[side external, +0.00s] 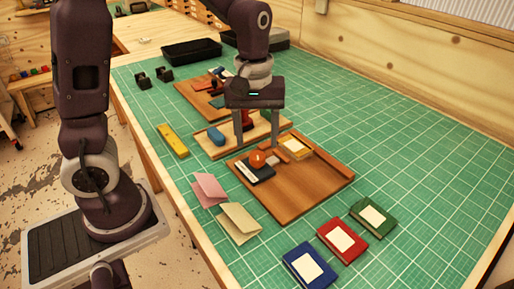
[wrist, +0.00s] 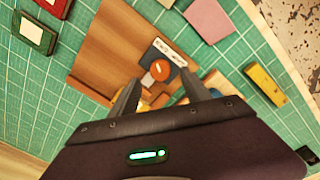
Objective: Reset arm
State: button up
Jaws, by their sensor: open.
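My gripper (side external: 257,144) points down with its two fingers apart and nothing seen between them. In the side external view it is over the gap between the nearest wooden tray (side external: 305,190) and a second wooden tray (side external: 205,151) behind it. In the wrist view the open fingers (wrist: 162,84) appear at the end of the nearest tray (wrist: 105,45). An orange round piece (side external: 257,159) lies on a dark card (side external: 262,176) with a white strip on that tray. A yellow-framed card (side external: 294,147) lies at the tray's far edge.
Blue (side external: 308,267), red (side external: 342,240) and green (side external: 372,217) boxes lie at front right. Pink (side external: 208,189) and cream (side external: 239,222) folded cards and a yellow block (side external: 172,139) lie left. A black bin (side external: 190,50) stands behind. The green mat (side external: 420,150) is clear at right.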

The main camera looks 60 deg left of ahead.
aim_at(255, 157)
notch_tip(255, 157, up, 3)
jog(key=shift+f, duration=0.2)
jog(key=shift+s+r, duration=0.2)
jog(key=shift+r, duration=0.05)
jog(key=s+d+r+m+t, duration=0.1)
jog(key=s+r+m+t, duration=0.1)
jog(key=s+m, duration=0.3)
jog(key=s+d+r+m+t, duration=0.1)
jog(key=s+r+m+t, duration=0.2)
jog(key=s, duration=0.7)
notch_tip(255, 157, up, 2)
jog(key=shift+s+r+m, duration=0.1)
jog(key=shift+s+m, duration=0.25)
jog(key=shift+m, duration=0.85)
